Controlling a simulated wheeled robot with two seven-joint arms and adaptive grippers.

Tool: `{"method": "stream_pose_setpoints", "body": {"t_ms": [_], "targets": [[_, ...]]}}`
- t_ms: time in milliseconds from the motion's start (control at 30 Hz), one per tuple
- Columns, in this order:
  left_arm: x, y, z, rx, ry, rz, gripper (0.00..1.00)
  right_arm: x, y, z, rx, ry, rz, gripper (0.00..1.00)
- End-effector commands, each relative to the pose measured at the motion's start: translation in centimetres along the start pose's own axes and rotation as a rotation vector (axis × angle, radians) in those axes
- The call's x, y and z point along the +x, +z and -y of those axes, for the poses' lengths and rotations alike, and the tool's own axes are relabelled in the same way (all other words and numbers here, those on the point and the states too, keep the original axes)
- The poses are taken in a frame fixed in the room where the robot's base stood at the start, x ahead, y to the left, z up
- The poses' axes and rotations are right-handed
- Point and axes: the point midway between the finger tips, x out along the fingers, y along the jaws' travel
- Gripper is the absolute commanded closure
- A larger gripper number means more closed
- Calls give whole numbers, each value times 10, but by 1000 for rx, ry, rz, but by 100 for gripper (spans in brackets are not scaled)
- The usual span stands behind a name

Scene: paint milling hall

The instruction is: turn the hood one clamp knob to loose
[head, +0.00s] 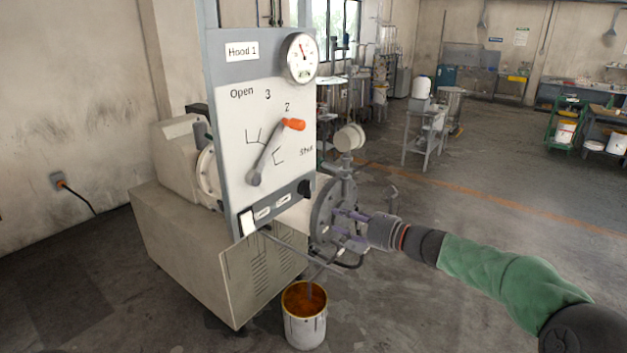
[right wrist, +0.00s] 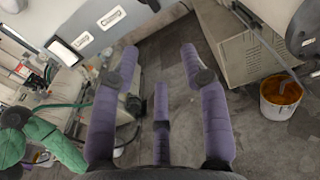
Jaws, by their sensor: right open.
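The Hood 1 panel (head: 236,160) stands in the left half of the head view. A black knob (head: 304,188), which looks like the clamp knob, sits at its lower right edge. The knob also shows at the top edge of the right wrist view (right wrist: 150,4), partly cut off; its setting cannot be read. A grey lever (head: 270,152) with an orange grip (head: 294,124) slants up to the right on the panel, the grip just below the 2. My right gripper (head: 340,222) is open and empty, below and right of the knob, its purple fingers apart from it. My left gripper is not in view.
A round flanged machine part (head: 322,215) lies right behind my right fingers. A beige cabinet (head: 190,250) stands under the panel. A bucket of orange-brown paint (head: 305,318) stands on the floor below a spout.

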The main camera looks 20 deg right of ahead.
Motion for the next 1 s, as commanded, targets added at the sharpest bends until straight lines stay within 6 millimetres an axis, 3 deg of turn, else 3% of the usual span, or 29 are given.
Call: {"method": "stream_pose_setpoints", "body": {"t_ms": [33,100,200,367,700,1000], "targets": [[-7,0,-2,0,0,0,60,-5,22,3,11,-5,32,55],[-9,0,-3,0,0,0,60,-8,37,4,21,-7,62,55],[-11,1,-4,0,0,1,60,-6,45,5,28,-8,80,55],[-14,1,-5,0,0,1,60,12,46,5,30,-6,81,55],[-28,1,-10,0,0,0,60,71,51,5,28,-6,80,55],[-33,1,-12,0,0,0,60,96,52,6,27,-8,79,55]]}}
